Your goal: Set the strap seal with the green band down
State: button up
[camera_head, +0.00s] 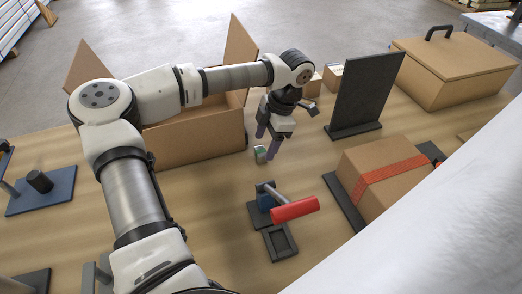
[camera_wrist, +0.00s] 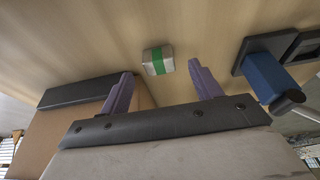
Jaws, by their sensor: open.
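The strap seal (camera_head: 261,153) is a small pale block with a green band. It rests on the wooden table, just below my gripper in the head view. In the wrist view the strap seal (camera_wrist: 157,61) lies beyond and between the two purple fingertips, apart from them as far as I can see. My gripper (camera_head: 266,144) points down, open and empty. In the wrist view my gripper (camera_wrist: 161,72) has its fingers spread wider than the seal.
An open cardboard box (camera_head: 200,145) stands behind left. A dark upright panel (camera_head: 366,92) and a lidded box (camera_head: 455,72) stand at right. A red-handled tool (camera_head: 295,209) sits in front, near a red-strapped carton (camera_head: 385,170). A blue plate (camera_head: 55,195) lies at left.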

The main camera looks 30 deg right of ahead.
aim_at(261, 154)
jog(key=shift+x, duration=1.45)
jog(key=shift+w+r, duration=0.1)
jog(key=c, duration=1.2)
jog(key=shift+o, duration=0.2)
jog(key=shift+r, duration=0.1)
